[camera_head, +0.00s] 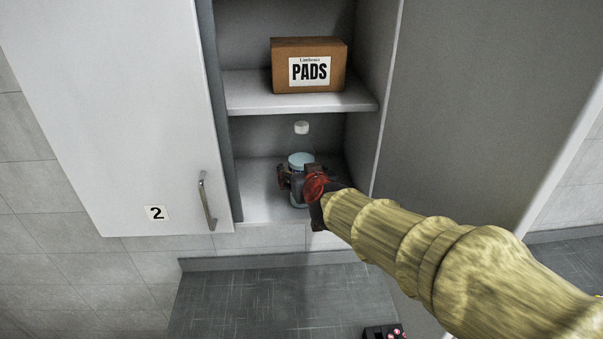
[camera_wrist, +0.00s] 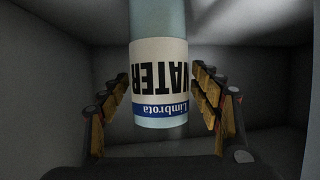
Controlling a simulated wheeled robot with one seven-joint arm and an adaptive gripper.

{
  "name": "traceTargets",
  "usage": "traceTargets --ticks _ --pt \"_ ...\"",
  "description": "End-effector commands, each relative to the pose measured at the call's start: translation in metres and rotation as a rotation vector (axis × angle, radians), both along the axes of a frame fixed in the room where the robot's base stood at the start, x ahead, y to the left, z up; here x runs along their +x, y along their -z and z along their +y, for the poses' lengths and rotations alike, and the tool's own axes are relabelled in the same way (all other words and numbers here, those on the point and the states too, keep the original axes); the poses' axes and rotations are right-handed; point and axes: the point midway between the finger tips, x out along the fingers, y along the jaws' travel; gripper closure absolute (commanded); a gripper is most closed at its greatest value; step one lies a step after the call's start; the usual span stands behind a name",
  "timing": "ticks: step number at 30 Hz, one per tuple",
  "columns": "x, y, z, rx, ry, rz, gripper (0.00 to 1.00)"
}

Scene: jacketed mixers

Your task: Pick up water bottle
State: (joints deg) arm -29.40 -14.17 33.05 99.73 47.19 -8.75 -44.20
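The water bottle (camera_head: 300,160) is pale blue with a white cap (camera_head: 301,128) and stands upright on the lower shelf of the open cabinet. In the wrist view the bottle (camera_wrist: 160,85) appears upside down, with a white and blue label reading "WATER" and "Limbrota". My gripper (camera_head: 299,184) is at the bottle's middle and hides part of it in the head view. In the wrist view my gripper's two fingers (camera_wrist: 161,80) flank the bottle, one on each side. They look open, with narrow gaps at the tips; contact is not clear.
A brown box labelled "PADS" (camera_head: 310,66) sits on the upper shelf (camera_head: 300,104), just above the bottle. The cabinet door marked 2 (camera_head: 110,110) stands open at left, with a metal handle (camera_head: 207,202). A grey panel (camera_head: 480,110) stands at right.

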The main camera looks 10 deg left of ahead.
Motion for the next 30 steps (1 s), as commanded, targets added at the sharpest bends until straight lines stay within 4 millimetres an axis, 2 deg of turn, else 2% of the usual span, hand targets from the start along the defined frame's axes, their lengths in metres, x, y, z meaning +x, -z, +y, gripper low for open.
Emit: traceTargets --ticks 30 --pt "-0.0001 0.0002 0.0 0.0 0.0 0.0 0.96"
